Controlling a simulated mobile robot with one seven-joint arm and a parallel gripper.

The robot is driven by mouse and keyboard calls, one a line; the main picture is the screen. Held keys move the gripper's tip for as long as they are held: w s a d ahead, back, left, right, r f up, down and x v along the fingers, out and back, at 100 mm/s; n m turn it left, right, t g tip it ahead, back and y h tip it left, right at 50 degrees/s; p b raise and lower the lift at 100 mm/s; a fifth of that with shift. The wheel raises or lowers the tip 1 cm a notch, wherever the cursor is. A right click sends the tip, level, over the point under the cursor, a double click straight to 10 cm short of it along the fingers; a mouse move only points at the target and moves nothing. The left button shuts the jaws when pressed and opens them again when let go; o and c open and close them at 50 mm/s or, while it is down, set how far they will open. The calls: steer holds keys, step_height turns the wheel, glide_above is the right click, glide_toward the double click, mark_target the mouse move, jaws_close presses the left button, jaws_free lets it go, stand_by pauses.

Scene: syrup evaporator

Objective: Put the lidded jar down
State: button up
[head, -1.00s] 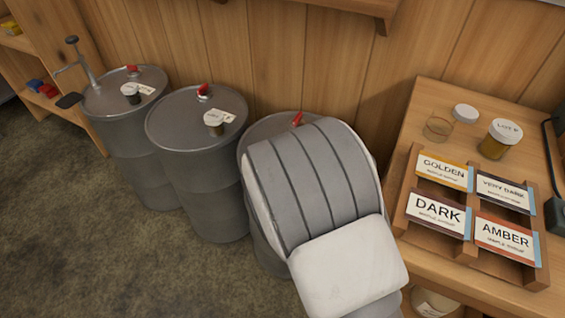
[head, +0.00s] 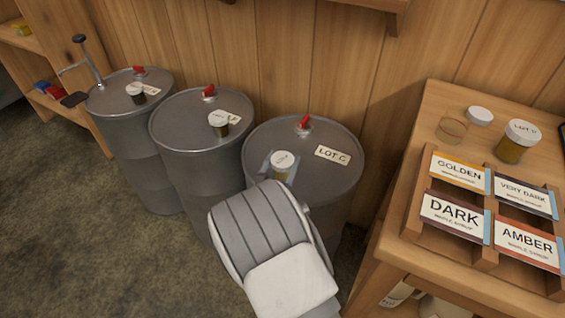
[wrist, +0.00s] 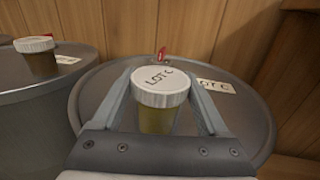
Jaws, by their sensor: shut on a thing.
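The lidded jar (head: 283,160) has a white lid and amber contents. In the wrist view its lid (wrist: 160,80) reads LOT C. My gripper (head: 281,168) is shut on it, with one grey finger on each side, as the wrist view shows (wrist: 163,100). The jar is upright over the front-left part of the top of the right-hand grey drum (head: 335,185). I cannot tell whether its base touches the drum top; my gripper hides the lower part. A LOT C label (head: 332,155) lies on that drum, right of the jar.
The middle drum (head: 180,125) and left drum (head: 115,100) each carry a lidded jar. A red-capped bung (head: 304,122) stands at the back of the right drum. A wooden table (head: 440,120) at right holds a card rack, a glass and another jar (head: 517,142).

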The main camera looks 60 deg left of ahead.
steer(key=shift+r, duration=0.1)
steer(key=o, duration=1.5)
